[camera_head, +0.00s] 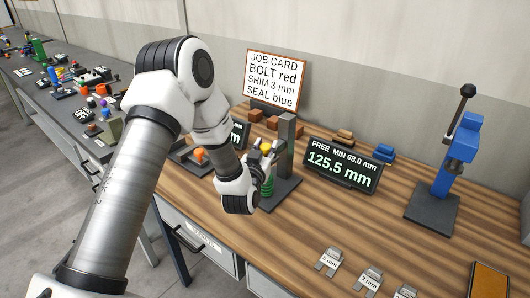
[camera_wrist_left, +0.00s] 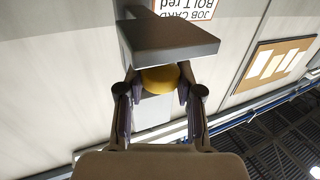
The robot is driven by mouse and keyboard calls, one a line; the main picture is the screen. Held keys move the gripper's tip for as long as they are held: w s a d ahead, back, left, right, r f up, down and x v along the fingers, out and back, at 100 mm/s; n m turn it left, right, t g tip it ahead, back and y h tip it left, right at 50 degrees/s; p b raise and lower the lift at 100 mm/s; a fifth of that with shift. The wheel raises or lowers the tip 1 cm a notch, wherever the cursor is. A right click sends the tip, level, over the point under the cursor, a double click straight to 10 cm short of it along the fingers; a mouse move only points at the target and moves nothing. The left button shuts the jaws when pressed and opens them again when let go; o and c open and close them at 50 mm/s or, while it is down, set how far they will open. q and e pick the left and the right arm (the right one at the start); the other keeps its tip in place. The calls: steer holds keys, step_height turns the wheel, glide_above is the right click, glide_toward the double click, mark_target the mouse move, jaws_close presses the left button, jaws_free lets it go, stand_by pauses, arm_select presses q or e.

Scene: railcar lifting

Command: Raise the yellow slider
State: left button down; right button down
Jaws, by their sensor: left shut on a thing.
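The yellow slider (camera_head: 266,147) sits at the grey post (camera_head: 287,130) of a small stand, above a green spring (camera_head: 268,186). My left gripper (camera_head: 264,152) reaches it from the front left and hides part of it. In the left wrist view the yellow slider (camera_wrist_left: 160,79) lies between the two fingers of the left gripper (camera_wrist_left: 158,88), which is shut on it. A grey block (camera_wrist_left: 168,42) of the stand shows beyond the fingers. My right gripper is in neither view.
A display (camera_head: 342,170) right of the stand reads FREE, MIN 68.0 mm, 125.5 mm. A job card (camera_head: 275,78) stands behind. A blue press (camera_head: 458,155) stands at the right. Labelled shims (camera_head: 329,262) lie at the front edge. Open wood lies between display and press.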

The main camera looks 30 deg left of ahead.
arm_select(q)
steer(key=shift+r, duration=0.1)
steer(key=c, duration=1)
jaws_free()
steer(key=shift+c, duration=0.2)
steer(key=shift+o, duration=1.4)
steer(key=shift+w, duration=0.15)
steer(key=shift+w+a+f, duration=0.1)
steer(key=shift+w+f, duration=0.05)
steer(key=shift+f, duration=0.15)
steer(key=v, duration=1.2)
